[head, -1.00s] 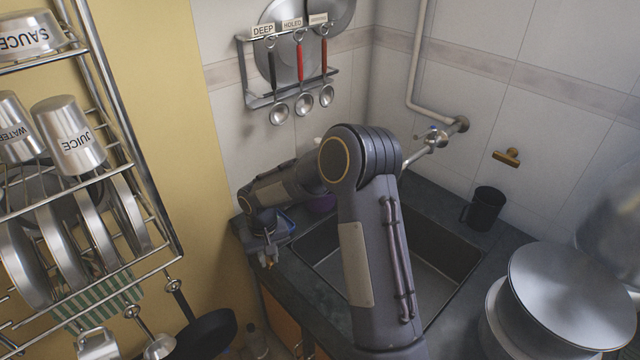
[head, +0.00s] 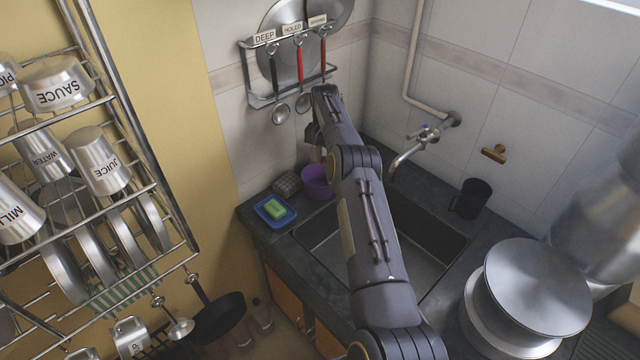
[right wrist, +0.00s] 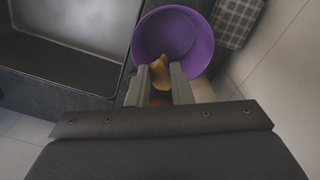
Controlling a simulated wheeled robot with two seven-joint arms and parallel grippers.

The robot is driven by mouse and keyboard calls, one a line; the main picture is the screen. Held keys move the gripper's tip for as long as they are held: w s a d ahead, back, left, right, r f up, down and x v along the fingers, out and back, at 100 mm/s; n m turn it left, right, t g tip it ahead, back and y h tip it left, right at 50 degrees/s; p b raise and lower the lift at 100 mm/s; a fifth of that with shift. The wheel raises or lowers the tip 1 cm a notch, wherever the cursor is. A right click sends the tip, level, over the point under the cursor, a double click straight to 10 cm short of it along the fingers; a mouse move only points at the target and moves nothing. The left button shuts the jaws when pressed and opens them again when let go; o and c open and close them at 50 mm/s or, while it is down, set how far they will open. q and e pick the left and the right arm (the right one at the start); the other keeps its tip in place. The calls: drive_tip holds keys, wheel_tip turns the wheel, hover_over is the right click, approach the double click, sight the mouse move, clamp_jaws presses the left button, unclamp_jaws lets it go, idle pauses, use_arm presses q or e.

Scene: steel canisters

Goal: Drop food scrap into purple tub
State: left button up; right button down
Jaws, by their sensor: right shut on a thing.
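The purple tub (head: 313,190) stands on the counter in the back left corner by the sink; part of it is behind my right arm. In the right wrist view the tub (right wrist: 203,45) opens just beyond my fingertips. My right gripper (right wrist: 160,72) is shut on the food scrap (right wrist: 158,66), a small brownish-yellow piece. The scrap overlaps the tub's near rim in that view, and its height above the tub is hard to judge. In the head view my arm hides most of the gripper and the scrap. My left gripper is not in view.
A blue dish (head: 274,212) with a green sponge (head: 274,208) and a checked cloth (head: 288,184) lie left of the tub. The sink (head: 425,235) is to its right, with a tap (head: 408,153) and a black mug (head: 470,199). Ladles hang above; a dish rack is at left.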

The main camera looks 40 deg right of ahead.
wheel_tip(320, 180, down, 5)
drive_tip(key=shift+f+b, duration=0.15)
drive_tip(key=shift+b, duration=1.1)
drive_tip(key=c, duration=1.2)
unclamp_jaws()
wheel_tip(320, 180, up, 8)
drive_tip(key=shift+f, duration=0.1)
